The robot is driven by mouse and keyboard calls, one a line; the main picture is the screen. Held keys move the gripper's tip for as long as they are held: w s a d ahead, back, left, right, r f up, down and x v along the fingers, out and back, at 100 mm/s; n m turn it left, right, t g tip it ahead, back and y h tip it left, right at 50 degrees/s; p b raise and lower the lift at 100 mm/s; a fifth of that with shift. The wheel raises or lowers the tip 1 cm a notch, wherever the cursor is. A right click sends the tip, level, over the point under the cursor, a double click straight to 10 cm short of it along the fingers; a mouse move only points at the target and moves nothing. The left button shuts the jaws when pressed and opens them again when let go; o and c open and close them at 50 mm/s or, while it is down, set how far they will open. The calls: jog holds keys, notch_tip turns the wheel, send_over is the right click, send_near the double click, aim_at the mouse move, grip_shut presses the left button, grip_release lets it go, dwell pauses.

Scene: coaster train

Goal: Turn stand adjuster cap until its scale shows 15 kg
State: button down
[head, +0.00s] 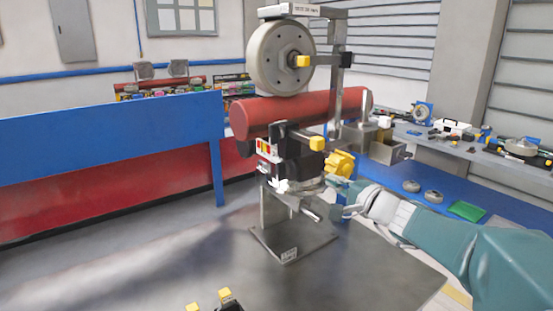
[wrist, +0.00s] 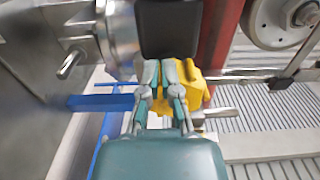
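The stand (head: 291,240) rises from a square base plate on the grey table. It carries a black adjuster block (head: 300,165), which also shows in the wrist view (wrist: 170,28). A yellow cap (head: 341,162) sticks out at the block's right side. In the wrist view the yellow cap (wrist: 196,90) lies behind and right of my fingertips. My gripper (head: 337,196) is just below and right of the block, its fingers apart in the head view. In the wrist view my gripper (wrist: 166,72) partly covers the cap; contact is unclear. I cannot read the scale.
A red cylinder (head: 285,117) and a big grey wheel (head: 280,56) sit above the block. Smaller yellow knobs (head: 316,143) are close by. A blue and red barrier (head: 110,125) stands left. A blue bench with parts, including a green plate (head: 467,211), is at right.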

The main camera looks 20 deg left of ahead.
jog(key=shift+f, duration=0.1)
dwell(0.3)
jog(key=v, duration=0.6)
jog(key=shift+s+a, duration=0.15)
jog(key=shift+s, duration=0.1)
dwell(0.3)
jog(key=w+a+r, duration=0.2)
jog(key=w+a, duration=0.2)
jog(key=shift+a+r, duration=0.4)
dwell(0.3)
jog(key=shift+w+d+f, duration=0.1)
jog(key=shift+w+d, duration=0.1)
jog(key=shift+d, duration=0.1)
dwell(0.8)
jog(key=shift+f, duration=0.3)
